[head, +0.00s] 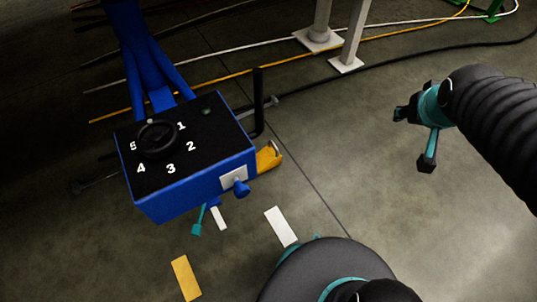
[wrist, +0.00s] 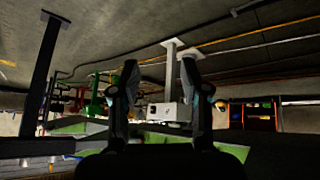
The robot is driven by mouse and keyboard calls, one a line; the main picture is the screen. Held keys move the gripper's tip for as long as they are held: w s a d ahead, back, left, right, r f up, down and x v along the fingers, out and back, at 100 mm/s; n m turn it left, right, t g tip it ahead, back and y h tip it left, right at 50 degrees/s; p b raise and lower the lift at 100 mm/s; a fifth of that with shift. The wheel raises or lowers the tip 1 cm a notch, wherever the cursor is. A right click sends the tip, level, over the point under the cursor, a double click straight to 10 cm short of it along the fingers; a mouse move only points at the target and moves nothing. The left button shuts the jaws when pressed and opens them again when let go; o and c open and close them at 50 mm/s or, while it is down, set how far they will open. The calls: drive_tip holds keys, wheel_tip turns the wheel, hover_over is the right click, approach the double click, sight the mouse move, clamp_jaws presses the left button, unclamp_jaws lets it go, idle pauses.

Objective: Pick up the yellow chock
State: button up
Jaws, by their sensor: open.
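A yellow block (head: 268,158), which looks like the yellow chock, is on the right side of the blue box in the head view. Part of it is hidden behind the box, and I cannot tell whether it touches the box. My gripper (head: 415,138) is at the right of the head view, well apart from the yellow block. Its two fingers are spread, with nothing between them. In the wrist view the fingers (wrist: 158,75) are also apart and empty, and I cannot make out the chock there.
The blue box (head: 190,200) has a black numbered top with a round knob (head: 157,138). Flat white (head: 281,226) and yellow (head: 186,277) strips lie on the floor. Cables and white post feet (head: 318,39) are at the back. Floor between gripper and box looks clear.

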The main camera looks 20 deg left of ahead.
drive_tip(key=w+a+f+n+t+y+b, duration=0.1)
drive_tip(key=w+a+f, duration=0.2)
drive_tip(key=w+f, duration=0.3)
drive_tip(key=w+a+f+n+y+b, duration=0.1)
drive_tip(key=w+a+f+n, duration=0.1)
drive_tip(key=w+a+f, duration=0.4)
drive_tip(key=n+y+b, duration=0.5)
drive_tip(key=y, duration=0.3)
approach(272, 144)
drive_tip(key=shift+t, duration=0.4)
drive_tip(key=x, duration=0.7)
drive_tip(key=shift+f+b, duration=0.35)
drive_tip(key=shift+f, duration=0.05)
drive_tip(key=x, duration=0.3)
drive_tip(key=shift+w+a+f+b, duration=0.2)
drive_tip(key=shift+f+b, duration=0.2)
drive_tip(key=shift+w+a+f, duration=0.15)
drive_tip(key=shift+w+a, duration=0.2)
drive_tip(key=shift+a, duration=0.05)
clamp_jaws()
